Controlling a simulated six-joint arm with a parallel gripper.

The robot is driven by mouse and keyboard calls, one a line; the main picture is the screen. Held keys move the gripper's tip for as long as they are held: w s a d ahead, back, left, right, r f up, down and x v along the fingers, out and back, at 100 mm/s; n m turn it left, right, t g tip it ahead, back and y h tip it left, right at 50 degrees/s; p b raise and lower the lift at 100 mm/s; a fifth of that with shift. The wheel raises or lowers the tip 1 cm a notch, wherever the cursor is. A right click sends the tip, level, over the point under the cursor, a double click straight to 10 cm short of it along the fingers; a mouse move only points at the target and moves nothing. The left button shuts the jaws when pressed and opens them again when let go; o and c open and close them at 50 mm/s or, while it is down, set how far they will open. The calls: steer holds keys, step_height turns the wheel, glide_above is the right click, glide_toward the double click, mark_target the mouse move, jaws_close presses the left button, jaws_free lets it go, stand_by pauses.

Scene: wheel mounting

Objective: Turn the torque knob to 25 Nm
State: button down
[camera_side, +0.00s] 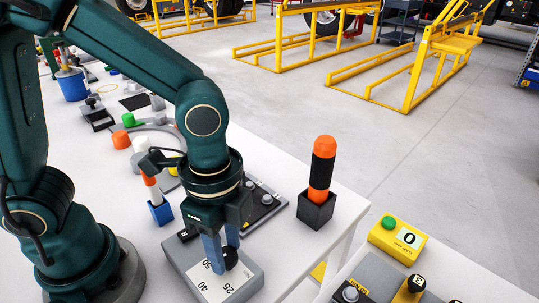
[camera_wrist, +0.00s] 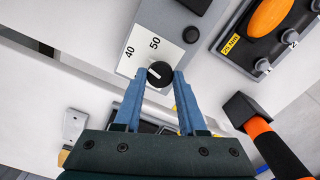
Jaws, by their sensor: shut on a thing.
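The torque knob (camera_wrist: 159,74) is small, round and black with a white pointer mark. It sits on a grey box (camera_side: 254,283) with a white dial plate (camera_side: 204,284). The side view shows the numbers 50, 40 and 25 on the plate; the wrist view shows only 40 and 50. The white mark appears on the knob's left part in the wrist view, roughly on the 40 side; its exact reading is unclear. My gripper (camera_wrist: 160,77) has its blue fingers on either side of the knob, shut on it. In the side view, the knob (camera_side: 231,259) is partly covered by a finger.
A dark panel with knobs (camera_side: 265,202) lies behind. A blue holder (camera_side: 161,212) stands left. A yellow box (camera_side: 398,238) with a green button shows 0.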

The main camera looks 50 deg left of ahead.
mark_target(226, 255)
steer(key=n, duration=1.2)
steer(key=shift+n, duration=0.3)
stand_by(0.4)
steer(key=shift+c, duration=2.4)
jaws_free()
steer(key=shift+r, duration=2.6)
